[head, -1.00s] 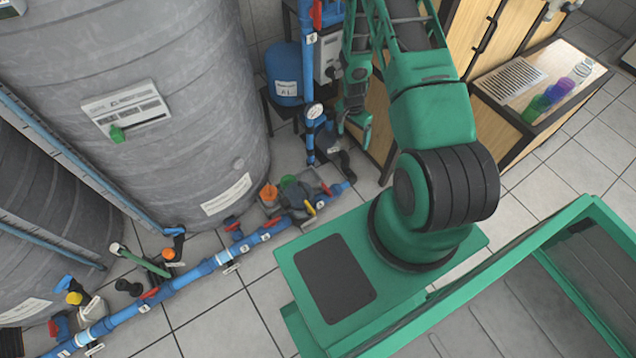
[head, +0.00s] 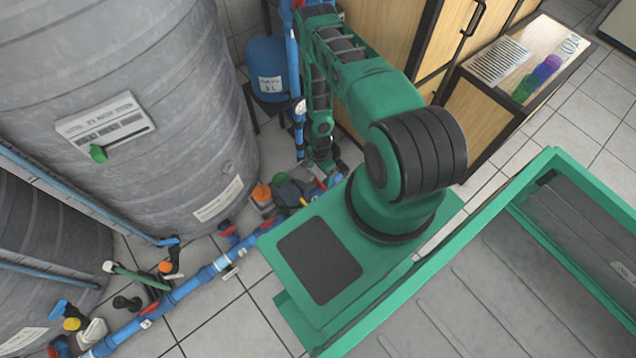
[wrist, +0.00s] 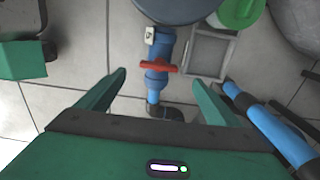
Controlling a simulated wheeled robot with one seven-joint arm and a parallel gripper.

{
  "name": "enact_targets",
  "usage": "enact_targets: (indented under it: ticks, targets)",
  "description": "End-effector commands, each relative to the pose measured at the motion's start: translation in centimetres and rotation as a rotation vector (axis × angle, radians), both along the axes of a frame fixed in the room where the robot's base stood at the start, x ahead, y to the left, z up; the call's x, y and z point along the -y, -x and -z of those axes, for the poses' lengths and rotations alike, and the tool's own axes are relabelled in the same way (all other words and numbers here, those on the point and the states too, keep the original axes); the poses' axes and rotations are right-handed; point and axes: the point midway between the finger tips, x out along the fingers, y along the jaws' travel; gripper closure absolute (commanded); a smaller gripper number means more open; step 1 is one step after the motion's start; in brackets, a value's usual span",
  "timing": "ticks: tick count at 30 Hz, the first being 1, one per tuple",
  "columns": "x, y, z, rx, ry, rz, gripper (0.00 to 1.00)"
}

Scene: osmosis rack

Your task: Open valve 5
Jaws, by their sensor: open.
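A valve with a red handle (wrist: 158,66) sits on a short upright blue pipe in the wrist view, with the handle lying across the pipe. A small white label (wrist: 150,36) is fixed above it; its number is too small to read. My gripper (wrist: 160,88) is open and empty. Its two green fingers stand apart, one on each side of the valve's pipe, with the red handle a little beyond the tips in the picture.
A blue pipe (wrist: 275,130) runs close by my right finger. A grey box (wrist: 208,52) and a dark round body (wrist: 180,8) lie beyond the valve. A large grey tank (head: 130,110) and a blue vessel (head: 268,68) stand near the arm in the head view.

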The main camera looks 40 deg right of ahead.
Motion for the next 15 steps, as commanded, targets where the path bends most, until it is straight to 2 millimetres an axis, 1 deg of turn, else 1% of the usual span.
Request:
enact_targets:
  ticks: [1,3,9,15]
  targets:
    - [0.1,0.2,1.0,-0.001,0.000,0.002,0.14]
    - [0.3,0.2,2.2,-0.001,0.000,0.004,0.14]
    - [0.5,0.2,5.3,-0.001,0.001,0.007,0.14]
    - [0.5,0.2,7.5,-0.001,0.000,0.007,0.14]
